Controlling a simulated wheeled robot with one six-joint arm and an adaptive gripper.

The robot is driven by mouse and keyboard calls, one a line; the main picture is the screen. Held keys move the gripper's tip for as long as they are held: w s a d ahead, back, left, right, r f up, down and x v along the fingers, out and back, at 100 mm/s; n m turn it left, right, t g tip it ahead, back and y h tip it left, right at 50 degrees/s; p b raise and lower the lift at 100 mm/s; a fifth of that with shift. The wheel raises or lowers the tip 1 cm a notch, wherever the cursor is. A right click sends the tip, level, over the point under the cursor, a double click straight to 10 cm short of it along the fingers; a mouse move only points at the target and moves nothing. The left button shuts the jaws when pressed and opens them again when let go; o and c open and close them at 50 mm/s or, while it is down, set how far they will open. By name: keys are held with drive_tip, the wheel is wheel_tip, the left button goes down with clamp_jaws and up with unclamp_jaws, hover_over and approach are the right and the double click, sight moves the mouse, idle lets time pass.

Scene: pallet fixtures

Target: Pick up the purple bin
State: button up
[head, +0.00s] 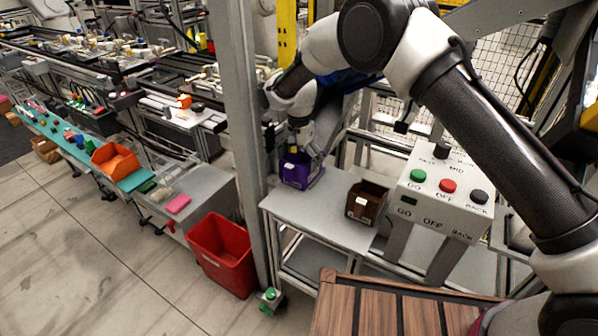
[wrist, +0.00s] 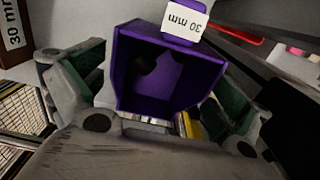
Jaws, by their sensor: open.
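The purple bin (head: 296,171) stands on the grey table at its far left corner in the head view, next to the grey post. In the wrist view the purple bin (wrist: 165,70) fills the upper middle, with a white "30 mm" label on it. My gripper (wrist: 150,95) is open, with one green-padded finger at each side of the bin. It also shows in the head view (head: 299,150), just above and behind the bin. Whether the fingers touch the bin cannot be told.
A brown bin (head: 367,202) stands on the same grey table (head: 318,215), to the right. A control box (head: 447,190) with buttons is right of it. The grey post (head: 242,120) rises close to the left. A red bin (head: 222,253) is on the floor.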

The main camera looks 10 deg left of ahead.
drive_tip(key=c, duration=1.1)
drive_tip(key=shift+c, duration=0.3)
drive_tip(key=shift+r, duration=0.15)
